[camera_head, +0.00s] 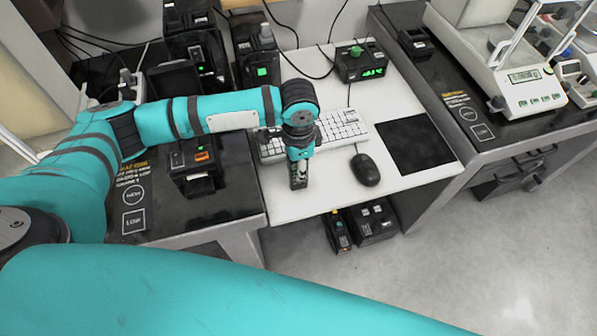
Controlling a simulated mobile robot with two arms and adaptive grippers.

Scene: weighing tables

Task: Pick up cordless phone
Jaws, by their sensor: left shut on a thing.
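My left arm reaches in from the left, and its gripper (298,182) points down over the white table, in front of the keyboard. The left gripper is shut on a narrow dark thing (299,172), which looks like the cordless phone. The thing is upright and small in view, and the fingers and wrist hide much of it. I cannot tell whether its lower end touches the table. My right gripper is not in view.
The white table (412,105) holds a keyboard (342,128), mouse (365,170), dark mat (412,145) and clock-like device (361,62). Black devices (193,165) stand on the left table. A scale (525,90) and a low black device (415,42) stand on the right table. Boxes (372,220) sit below.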

